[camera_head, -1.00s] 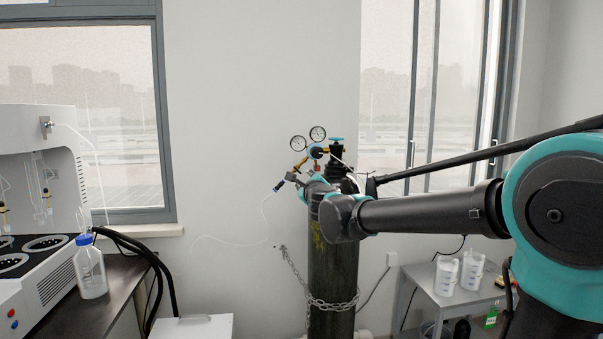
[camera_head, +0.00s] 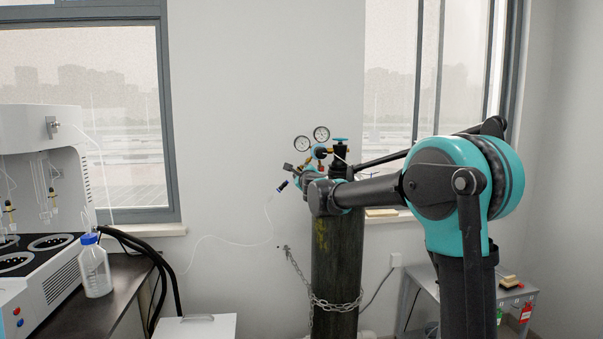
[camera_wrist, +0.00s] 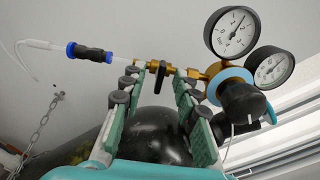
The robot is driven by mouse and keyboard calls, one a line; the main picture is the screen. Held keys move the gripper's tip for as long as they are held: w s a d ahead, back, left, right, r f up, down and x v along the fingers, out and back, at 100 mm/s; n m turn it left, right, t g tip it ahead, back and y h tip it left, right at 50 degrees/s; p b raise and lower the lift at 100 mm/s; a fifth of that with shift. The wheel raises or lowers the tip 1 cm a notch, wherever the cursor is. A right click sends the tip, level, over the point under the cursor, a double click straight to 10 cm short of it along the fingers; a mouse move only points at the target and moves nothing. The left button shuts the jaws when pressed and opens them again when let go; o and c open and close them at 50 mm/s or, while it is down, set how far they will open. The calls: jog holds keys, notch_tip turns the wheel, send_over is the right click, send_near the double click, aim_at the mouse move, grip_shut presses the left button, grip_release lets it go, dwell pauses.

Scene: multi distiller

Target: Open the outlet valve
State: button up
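The outlet valve (camera_wrist: 157,74) is a small brass valve with a black lever, in the upper middle of the wrist view. It sits on the brass line between the blue-and-black hose fitting (camera_wrist: 90,53) and the regulator (camera_wrist: 236,88). My gripper (camera_wrist: 160,70) is open, its green-and-grey fingers apart with the lever between their tips in the picture. I cannot tell whether either finger touches it. In the head view, my gripper (camera_head: 298,177) is beside the regulator, and my wrist hides much of the valve area.
The dark gas cylinder (camera_head: 335,260) stands against the wall, held by a chain (camera_head: 335,304). Two round gauges (camera_head: 311,138) top the regulator. A bench with a distiller (camera_head: 45,185) and a blue-capped bottle (camera_head: 94,268) is at left. A grey side table (camera_head: 424,277) is partly behind my arm.

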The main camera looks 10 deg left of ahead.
jog(key=shift+w, duration=0.2)
grip_shut()
